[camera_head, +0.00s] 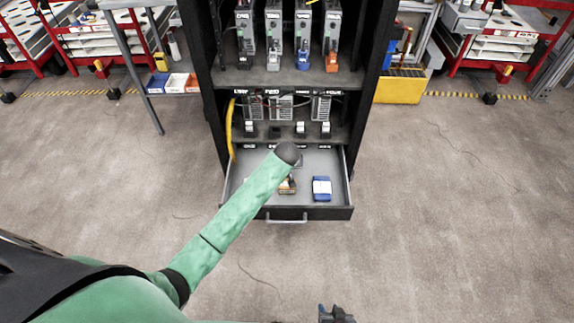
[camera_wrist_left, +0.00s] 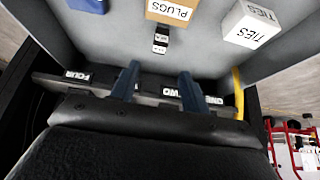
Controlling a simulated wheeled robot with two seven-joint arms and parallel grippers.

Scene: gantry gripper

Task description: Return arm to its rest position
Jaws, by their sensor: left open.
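My left gripper is hidden by the arm there. In the left wrist view, the left gripper (camera_wrist_left: 159,70) shows two blue fingers spread apart with nothing between them. A small black-and-white part (camera_wrist_left: 161,40) lies beyond the fingertips, apart from them. My right gripper (camera_head: 337,314) is partly in view at the bottom edge, low and away from the cabinet; its jaw state is unclear.
The grey drawer holds a blue-and-white box (camera_head: 321,188); a PLUGS box (camera_wrist_left: 172,10) and a TIES box (camera_wrist_left: 250,24) show in the wrist view. Units stand on the shelves above, with a yellow cable (camera_head: 230,130) at left.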

